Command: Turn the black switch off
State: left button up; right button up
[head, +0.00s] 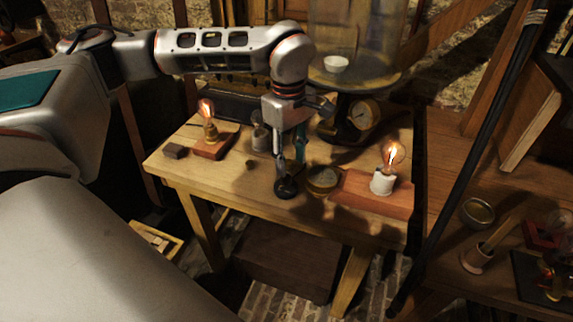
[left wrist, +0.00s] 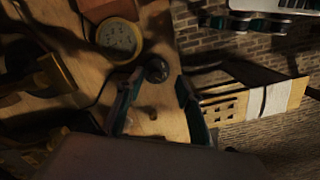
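The black switch (head: 286,188) is a small dark round piece near the front edge of the wooden table. It also shows in the left wrist view (left wrist: 156,70), just beyond and between my fingertips. My left gripper (head: 290,165) points down above it, with its lower end close over the switch in the head view. In the left wrist view my left gripper (left wrist: 155,85) has its two fingers spread apart with nothing held between them. I cannot tell whether a finger touches the switch. The switch's lever position is too dark to read. My right gripper is out of view.
A brass-rimmed dial (head: 322,180) sits right of the switch, beside a red board with a lit bulb (head: 391,158). Another lit bulb (head: 207,112) stands on the left. A glass jar apparatus (head: 355,45) rises behind. Bare tabletop (head: 225,175) lies left of the switch.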

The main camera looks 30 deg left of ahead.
aim_at(286, 181)
pick_arm(q)
jog(key=shift+w+a+r+y, duration=0.15)
jog(key=shift+w+a+r, duration=0.05)
jog(key=shift+a, duration=0.4)
jog(key=shift+w+a+r+y, duration=0.15)
jog(key=shift+w+a, duration=0.05)
jog(key=shift+a, duration=0.35)
notch_tip(286, 181, down, 8)
jog(key=shift+d+r+b, duration=0.1)
jog(key=shift+r+b, duration=0.15)
jog(key=shift+b, duration=0.2)
grip_shut()
